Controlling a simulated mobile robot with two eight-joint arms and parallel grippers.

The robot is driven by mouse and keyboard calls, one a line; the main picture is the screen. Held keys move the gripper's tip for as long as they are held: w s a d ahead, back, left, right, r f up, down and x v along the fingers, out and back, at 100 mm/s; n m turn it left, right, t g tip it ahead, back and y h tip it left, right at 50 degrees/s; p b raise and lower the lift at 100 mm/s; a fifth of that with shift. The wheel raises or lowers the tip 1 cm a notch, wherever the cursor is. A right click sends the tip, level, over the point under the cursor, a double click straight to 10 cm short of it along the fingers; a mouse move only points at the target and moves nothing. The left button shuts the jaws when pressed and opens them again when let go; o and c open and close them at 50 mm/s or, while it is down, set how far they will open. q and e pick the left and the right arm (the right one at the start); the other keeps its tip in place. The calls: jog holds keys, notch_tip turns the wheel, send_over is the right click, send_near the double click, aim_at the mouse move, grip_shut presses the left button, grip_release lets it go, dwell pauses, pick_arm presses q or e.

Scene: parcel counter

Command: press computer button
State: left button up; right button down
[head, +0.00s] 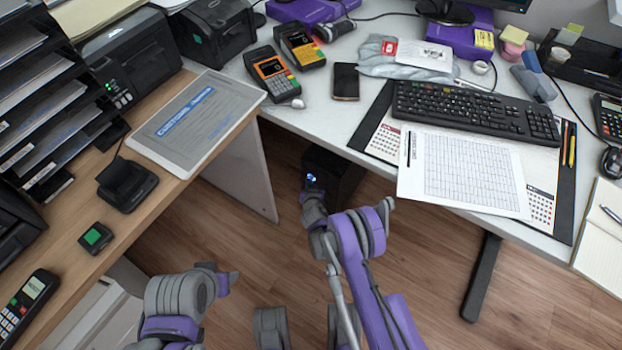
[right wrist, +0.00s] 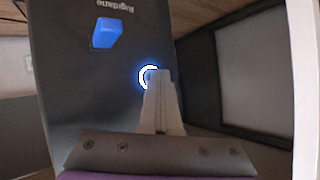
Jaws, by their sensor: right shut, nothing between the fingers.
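The computer (head: 345,172) is a black tower on the floor under the white desk, partly hidden by the desk edge and my right arm. In the right wrist view its dark front panel (right wrist: 75,85) fills the left half. A round button with a glowing blue-white ring (right wrist: 148,70) sits on that panel. My right gripper (head: 311,184) is shut and empty, its fingertips (right wrist: 161,72) right at the ring and covering its lower right part. I cannot tell whether they touch it. My left arm shows at lower left of the head view, but its gripper does not show.
A blue stick (right wrist: 106,32) juts from the panel near the button. The white desk (head: 225,56) overhangs the tower, with a keyboard (head: 475,110) and papers on top. A wooden counter (head: 160,205) stands at left. Wood floor (head: 285,225) is open in front.

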dwell(0.4)
jog(key=shift+s+a, duration=0.45)
jog(key=shift+s, duration=0.15)
jog(key=s+a+p, duration=0.1)
jog(key=s, duration=0.1)
jog(key=s+a+p, duration=0.1)
jog(key=s+a, duration=0.1)
dwell(0.3)
jog(key=shift+s, duration=0.15)
dwell(0.4)
